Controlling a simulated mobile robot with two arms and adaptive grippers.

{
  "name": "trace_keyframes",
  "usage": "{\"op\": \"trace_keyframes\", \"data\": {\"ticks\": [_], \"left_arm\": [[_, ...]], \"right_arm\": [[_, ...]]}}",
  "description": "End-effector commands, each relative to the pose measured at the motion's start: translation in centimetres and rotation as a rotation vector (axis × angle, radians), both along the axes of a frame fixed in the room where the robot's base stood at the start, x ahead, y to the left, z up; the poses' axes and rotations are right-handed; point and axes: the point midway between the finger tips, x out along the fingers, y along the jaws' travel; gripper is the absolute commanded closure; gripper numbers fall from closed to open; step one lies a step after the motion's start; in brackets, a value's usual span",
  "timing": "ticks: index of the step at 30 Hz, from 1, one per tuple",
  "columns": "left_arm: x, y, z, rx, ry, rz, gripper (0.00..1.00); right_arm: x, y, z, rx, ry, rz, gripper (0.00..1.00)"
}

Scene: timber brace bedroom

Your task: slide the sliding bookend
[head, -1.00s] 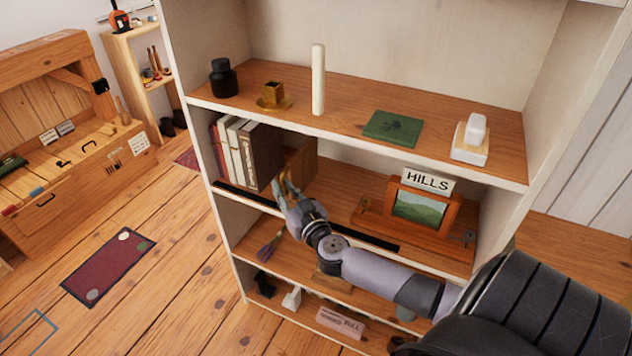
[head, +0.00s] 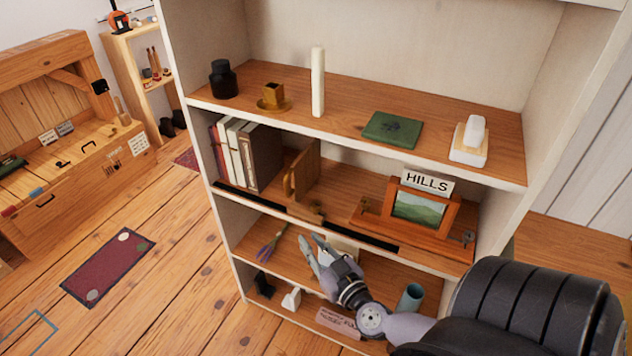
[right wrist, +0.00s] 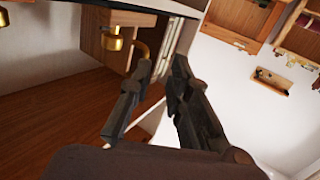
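The sliding bookend (head: 306,168) is an upright wooden panel on the middle shelf. It stands right of a row of books (head: 262,158), with a gap between. A small wooden piece with a knob (head: 306,210) sits at its foot by the black rail (head: 350,233) on the shelf's front edge. My right gripper (head: 312,246) is below and in front of that rail, apart from the bookend, empty. Its fingers (right wrist: 160,65) stand apart in the right wrist view. A wooden part with brass fittings (right wrist: 115,40) shows beyond them; I cannot tell if it is the bookend. My left gripper is not in view.
A framed picture (head: 420,207) under a HILLS sign stands right on the middle shelf. The upper shelf holds a white candle (head: 318,82), a green book (head: 392,129) and other items. A grey-green cup (head: 410,298) stands on the shelf below, near my right arm.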

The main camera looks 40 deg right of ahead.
Motion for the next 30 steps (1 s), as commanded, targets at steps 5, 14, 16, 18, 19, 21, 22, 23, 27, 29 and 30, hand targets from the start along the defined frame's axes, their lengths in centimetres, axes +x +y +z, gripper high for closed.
{"op": "trace_keyframes", "data": {"ticks": [5, 14, 16, 18, 19, 21, 22, 23, 27, 29, 30], "left_arm": [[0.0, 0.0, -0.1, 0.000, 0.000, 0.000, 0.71], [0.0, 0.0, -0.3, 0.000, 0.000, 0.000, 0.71], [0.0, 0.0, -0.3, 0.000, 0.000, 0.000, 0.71], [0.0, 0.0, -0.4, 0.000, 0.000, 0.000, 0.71], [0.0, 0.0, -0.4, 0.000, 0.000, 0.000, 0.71], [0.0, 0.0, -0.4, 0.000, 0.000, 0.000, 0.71], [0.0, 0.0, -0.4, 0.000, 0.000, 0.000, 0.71], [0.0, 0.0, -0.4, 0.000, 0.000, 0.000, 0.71], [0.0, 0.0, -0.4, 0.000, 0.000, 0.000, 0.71], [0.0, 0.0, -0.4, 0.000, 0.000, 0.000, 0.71], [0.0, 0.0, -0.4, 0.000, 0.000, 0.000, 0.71]], "right_arm": [[-0.2, 0.1, -3.7, -0.019, 0.048, 0.025, 0.82], [-1.0, 0.5, -9.5, -0.039, 0.142, 0.067, 0.82], [-1.3, 0.7, -10.7, -0.042, 0.164, 0.076, 0.82], [-1.5, 0.8, -11.7, -0.044, 0.183, 0.083, 0.82], [-1.6, 0.8, -12.1, -0.044, 0.190, 0.087, 0.82], [-1.8, 0.9, -12.9, -0.046, 0.206, 0.092, 0.82], [-1.9, 1.0, -13.2, -0.047, 0.211, 0.094, 0.82], [-1.9, 1.0, -13.4, -0.046, 0.215, 0.096, 0.82], [-2.1, 1.1, -14.1, -0.048, 0.229, 0.101, 0.82], [-2.2, 1.1, -14.2, -0.048, 0.231, 0.102, 0.82], [-2.2, 1.1, -14.2, -0.048, 0.231, 0.102, 0.82]]}}
